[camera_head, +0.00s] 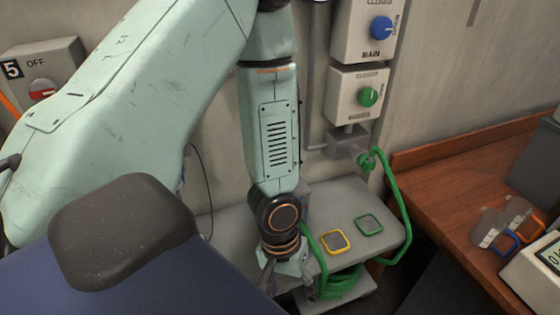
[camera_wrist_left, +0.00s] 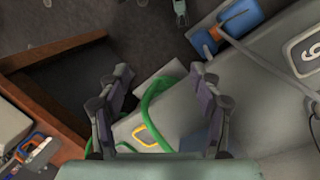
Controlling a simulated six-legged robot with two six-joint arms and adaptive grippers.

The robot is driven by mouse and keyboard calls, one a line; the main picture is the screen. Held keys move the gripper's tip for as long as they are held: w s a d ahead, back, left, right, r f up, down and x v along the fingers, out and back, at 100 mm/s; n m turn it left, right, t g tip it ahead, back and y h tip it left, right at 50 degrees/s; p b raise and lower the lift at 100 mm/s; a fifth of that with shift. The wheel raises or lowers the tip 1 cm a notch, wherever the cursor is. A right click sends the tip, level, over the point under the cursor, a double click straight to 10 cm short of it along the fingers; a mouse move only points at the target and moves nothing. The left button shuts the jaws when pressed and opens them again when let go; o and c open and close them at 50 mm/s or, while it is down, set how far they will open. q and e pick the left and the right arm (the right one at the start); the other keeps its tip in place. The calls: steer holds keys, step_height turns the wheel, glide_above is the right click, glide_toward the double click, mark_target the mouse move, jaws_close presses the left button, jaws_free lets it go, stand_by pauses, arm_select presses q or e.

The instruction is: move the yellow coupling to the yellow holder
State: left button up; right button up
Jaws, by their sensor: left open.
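A yellow square-framed holder (camera_head: 335,242) lies flat on the grey shelf (camera_head: 300,205), with nothing visible on it. Its yellow frame also shows in the left wrist view (camera_wrist_left: 151,137), partly cut off by my wrist. I do not see a yellow coupling in either view. My left gripper (camera_head: 287,284) points down near the shelf's front edge, left of the yellow holder. My right gripper is not in view.
A green square holder (camera_head: 369,224) lies beside the yellow one. A green hose (camera_head: 398,197) runs from a green wall coupling (camera_head: 367,161) around the shelf. A wooden bench (camera_head: 450,185) at right bears blue and orange framed items. A blue object (camera_wrist_left: 243,17) shows in the wrist view.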

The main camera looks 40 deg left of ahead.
arm_select(q)
steer(key=w+a+r+n+t+y, duration=0.1)
steer(key=w+a+r+n+y, duration=0.1)
steer(key=w+a+r, duration=0.5)
steer(key=w+a+r+n+t+y, duration=0.2)
steer(key=w+a+r, duration=0.4)
steer(key=r, duration=0.6)
steer(key=shift+w+a+n+y, duration=0.35)
steer(key=shift+a+n+y, duration=0.45)
steer(key=shift+a, duration=0.45)
steer(key=shift+s+f, duration=0.1)
steer(key=shift+x, duration=1.15)
steer(key=shift+w+a+f, duration=0.1)
steer(key=shift+w, duration=0.15)
